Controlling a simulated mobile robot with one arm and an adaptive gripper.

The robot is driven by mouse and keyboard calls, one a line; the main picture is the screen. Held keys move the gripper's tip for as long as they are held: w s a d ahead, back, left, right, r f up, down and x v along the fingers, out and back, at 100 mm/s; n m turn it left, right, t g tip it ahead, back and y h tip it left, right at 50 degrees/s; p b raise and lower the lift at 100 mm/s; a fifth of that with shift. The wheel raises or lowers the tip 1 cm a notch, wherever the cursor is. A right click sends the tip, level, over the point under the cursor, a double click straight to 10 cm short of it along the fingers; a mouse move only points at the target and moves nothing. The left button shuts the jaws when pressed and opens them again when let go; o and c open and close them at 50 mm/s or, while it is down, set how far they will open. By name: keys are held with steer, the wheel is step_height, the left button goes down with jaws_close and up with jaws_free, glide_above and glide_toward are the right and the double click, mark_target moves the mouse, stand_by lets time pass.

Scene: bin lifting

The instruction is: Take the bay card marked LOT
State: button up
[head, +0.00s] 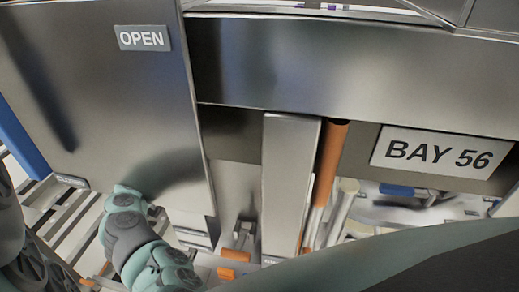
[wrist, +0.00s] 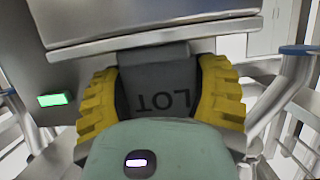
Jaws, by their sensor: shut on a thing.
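The bay card marked LOT (wrist: 155,101) is a dark grey plate in the wrist view, and its letters appear upside down. Its far edge meets the underside of a pale metal ledge (wrist: 130,35). My gripper (wrist: 158,72) has a ribbed yellow finger on each side of the card and is shut on it. The card's near end is hidden behind my gripper's body. In the head view my teal arm reaches in at the lower left, and neither the fingers nor the card can be made out there.
A metal panel with an OPEN label (head: 144,38) stands at the left in the head view. A BAY 56 sign (head: 439,152) hangs at the right, beside an orange-topped post (head: 328,165). The wrist view shows a lit green indicator (wrist: 63,99) at left and metal rails (wrist: 285,95) at right.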

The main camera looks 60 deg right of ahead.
steer(key=shift+r+b+v, duration=0.2)
steer(key=shift+b+v, duration=0.9)
steer(key=shift+v, duration=0.6)
steer(key=shift+r+b+v, duration=0.2)
steer(key=shift+b+v, duration=0.85)
steer(key=shift+v, duration=0.65)
steer(key=p, duration=0.5)
glide_toward(175, 163)
steer(key=shift+s+a+r, duration=0.35)
steer(key=shift+a+r, duration=0.35)
steer(key=shift+s+a+r, duration=0.3)
steer(key=shift+a+r, duration=0.4)
steer(key=shift+a, duration=0.05)
